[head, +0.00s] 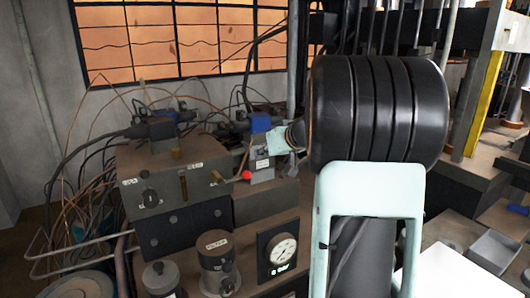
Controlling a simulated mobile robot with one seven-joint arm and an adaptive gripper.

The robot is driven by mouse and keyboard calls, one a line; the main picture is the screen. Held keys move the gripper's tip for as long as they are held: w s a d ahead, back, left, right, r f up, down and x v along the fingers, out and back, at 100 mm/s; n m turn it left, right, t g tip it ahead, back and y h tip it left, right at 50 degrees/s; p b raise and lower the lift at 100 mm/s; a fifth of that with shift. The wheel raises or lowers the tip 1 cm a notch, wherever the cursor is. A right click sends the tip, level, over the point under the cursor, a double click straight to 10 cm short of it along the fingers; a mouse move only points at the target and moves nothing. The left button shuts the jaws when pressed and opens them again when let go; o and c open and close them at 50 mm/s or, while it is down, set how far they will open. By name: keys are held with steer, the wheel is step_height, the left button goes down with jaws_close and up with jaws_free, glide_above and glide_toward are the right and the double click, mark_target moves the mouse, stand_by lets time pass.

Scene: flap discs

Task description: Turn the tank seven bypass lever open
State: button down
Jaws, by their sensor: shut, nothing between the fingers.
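A small grey unit (262,172) with a white label stands on the bench equipment, left of my arm. A red ball knob (247,175) sits at its lower left, likely the end of a lever; the lever's shaft and its angle are too small to make out. The label text cannot be read, so I cannot tell if this is tank seven. The pale green end of my arm with my gripper (270,143) is just above the grey unit. The fingers are too small to make out, and I cannot tell whether they touch it. Nothing held shows.
A brown box (170,165) with small levers stands left of the grey unit. In front are a dial gauge (283,251) and a dark cylindrical knob (215,250). Loose cables and copper tubes crowd the left. My arm hides much of the right centre.

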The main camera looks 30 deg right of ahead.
mark_target(249, 173)
steer(key=w+a+f, duration=0.1)
steer(key=w+f, duration=0.4)
steer(key=f, duration=0.2)
steer(key=shift+p, duration=0.45)
steer(key=shift+w, duration=0.1)
steer(key=f+b, duration=0.1)
steer(key=b, duration=0.2)
steer(key=shift+f, duration=0.3)
steer(key=shift+m+y, duration=0.3)
steer(key=shift+f, duration=0.1)
